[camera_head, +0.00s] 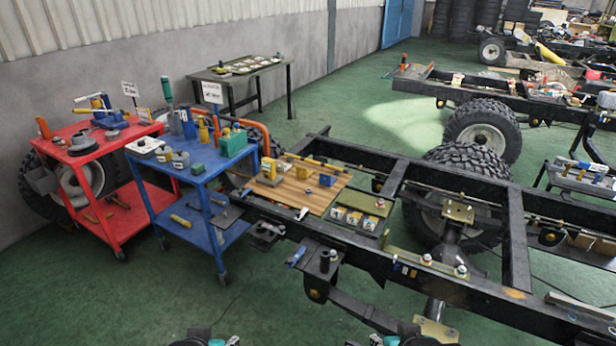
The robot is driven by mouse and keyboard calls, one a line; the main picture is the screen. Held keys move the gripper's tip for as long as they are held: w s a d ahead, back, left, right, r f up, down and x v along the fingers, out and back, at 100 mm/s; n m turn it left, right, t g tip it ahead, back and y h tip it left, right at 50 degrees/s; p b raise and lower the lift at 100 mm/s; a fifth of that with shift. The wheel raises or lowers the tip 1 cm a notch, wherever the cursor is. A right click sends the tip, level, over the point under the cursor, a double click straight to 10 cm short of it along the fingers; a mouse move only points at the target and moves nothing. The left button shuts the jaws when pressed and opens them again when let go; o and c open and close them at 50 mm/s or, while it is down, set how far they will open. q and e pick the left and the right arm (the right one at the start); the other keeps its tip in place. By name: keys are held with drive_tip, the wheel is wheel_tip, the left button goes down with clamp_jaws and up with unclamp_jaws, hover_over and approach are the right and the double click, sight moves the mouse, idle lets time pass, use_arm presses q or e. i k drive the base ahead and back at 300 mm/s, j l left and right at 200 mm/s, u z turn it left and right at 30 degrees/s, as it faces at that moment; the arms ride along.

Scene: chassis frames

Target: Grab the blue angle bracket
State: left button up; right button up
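A small blue piece (327,180), which looks like the blue angle bracket, sits near the right end of the wooden board (292,200) on the chassis frame. It is too small to make out its exact shape. Yellow pieces stand on the same board to its left. My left gripper (207,339) and my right gripper (392,340) show only in part at the bottom edge, well short of the board. Their fingers are cut off by the frame, so I cannot tell whether they are open or shut.
A blue cart (200,172) with tools stands left of the board, and a red cart (98,150) stands beyond it. The black chassis frame (460,285) runs to the lower right. A small tray (355,217) lies beside the board. Green floor is clear at the lower left.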

sight(326, 180)
drive_tip(key=i+j, duration=0.1)
drive_tip(key=j, duration=0.25)
drive_tip(key=i+j, duration=0.1)
drive_tip(key=j, duration=0.25)
drive_tip(key=i+j, duration=1)
drive_tip(key=j, duration=0.2)
drive_tip(key=i+l, duration=0.15)
drive_tip(key=i, duration=0.3)
drive_tip(key=i+l, duration=0.15)
drive_tip(key=i, duration=0.3)
drive_tip(key=i+l, duration=0.1)
drive_tip(key=i, duration=0.35)
